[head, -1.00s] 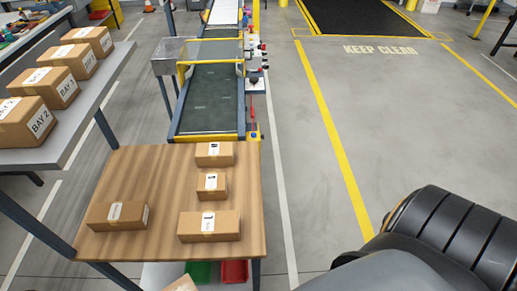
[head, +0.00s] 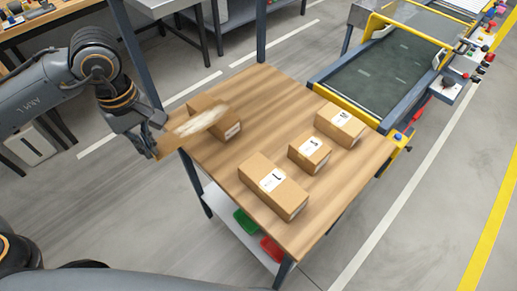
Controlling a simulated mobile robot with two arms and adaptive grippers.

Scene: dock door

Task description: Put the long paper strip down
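The long paper strip (head: 188,131), brown with a pale blurred stretch, sticks out to the right from my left gripper (head: 152,146). The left gripper is at the left edge of the wooden table (head: 232,172) and appears shut on the strip's near end; motion blur softens the detail. The strip's far end reaches over the table's left corner, in front of a cardboard box (head: 228,130) that it partly hides. I cannot tell whether the strip touches that box. My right gripper is not in view.
Three more labelled boxes stand on the table: a large one (head: 273,186), a small one (head: 310,153) and another (head: 341,123) near the conveyor (head: 385,72). Bare wood lies between them and along the right edge. A green bin (head: 246,222) and red bin (head: 272,248) sit below.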

